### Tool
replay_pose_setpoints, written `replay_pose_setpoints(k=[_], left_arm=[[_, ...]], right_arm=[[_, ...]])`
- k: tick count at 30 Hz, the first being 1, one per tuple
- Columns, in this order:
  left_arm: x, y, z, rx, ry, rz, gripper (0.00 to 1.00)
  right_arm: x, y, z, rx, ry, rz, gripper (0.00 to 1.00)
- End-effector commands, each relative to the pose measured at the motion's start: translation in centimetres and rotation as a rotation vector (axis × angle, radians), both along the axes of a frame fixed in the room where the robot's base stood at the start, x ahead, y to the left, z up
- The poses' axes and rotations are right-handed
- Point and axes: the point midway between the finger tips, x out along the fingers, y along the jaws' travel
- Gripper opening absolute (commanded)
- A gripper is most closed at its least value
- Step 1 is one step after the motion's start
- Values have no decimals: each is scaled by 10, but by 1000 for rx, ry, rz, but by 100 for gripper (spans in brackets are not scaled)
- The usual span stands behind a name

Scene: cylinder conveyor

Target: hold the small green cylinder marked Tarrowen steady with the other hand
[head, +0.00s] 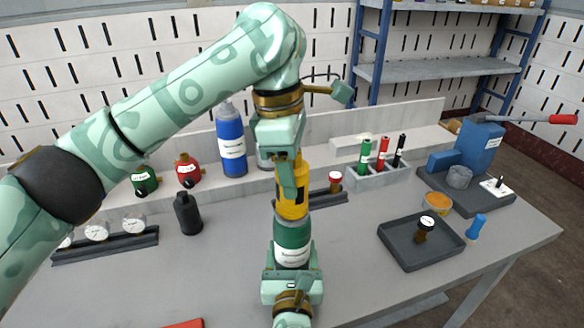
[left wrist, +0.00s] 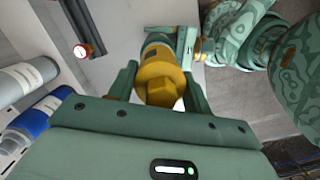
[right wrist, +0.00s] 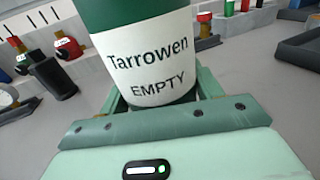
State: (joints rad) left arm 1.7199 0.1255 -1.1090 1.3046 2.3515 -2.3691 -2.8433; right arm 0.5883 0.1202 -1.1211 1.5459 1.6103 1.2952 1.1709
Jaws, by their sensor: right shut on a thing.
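The small green cylinder (head: 292,240) stands upright near the middle front of the bench, with a yellow upper part (head: 291,203). Its white label (right wrist: 150,62) reads "Tarrowen EMPTY" in the right wrist view. My right gripper (head: 291,272) is shut on the cylinder's lower part. My left gripper (head: 288,172) points down over the yellow top. In the left wrist view its fingers (left wrist: 162,92) stand on either side of the brass-yellow top (left wrist: 162,75), apparently open with small gaps. The left gripper hides part of the top in the head view.
A blue cylinder (head: 231,140), red cylinder (head: 187,170) and dark bottle (head: 187,213) stand left. A gauge rack (head: 105,248) lies far left. A rack (head: 378,178) holds green, red and black cylinders.

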Motion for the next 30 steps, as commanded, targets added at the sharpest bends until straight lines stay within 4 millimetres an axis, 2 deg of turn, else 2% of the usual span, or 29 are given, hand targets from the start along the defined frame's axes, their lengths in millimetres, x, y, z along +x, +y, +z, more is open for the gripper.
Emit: replay_pose_setpoints(k=[1, 2, 11, 21, 30], left_arm=[[0, 0, 0, 0, 0, 0, 60], [0, 0, 0, 0, 0, 0, 67], [0, 0, 1, 0, 0, 0, 67], [0, 0, 25, 1, -1, -1, 67], [0, 0, 25, 0, 0, -1, 67]], right_arm=[[0, 0, 0, 0, -1, 0, 37], [0, 0, 0, 0, -1, 0, 37], [0, 0, 0, 0, -1, 0, 37], [0, 0, 0, 0, -1, 0, 37], [0, 0, 0, 0, -1, 0, 37]])
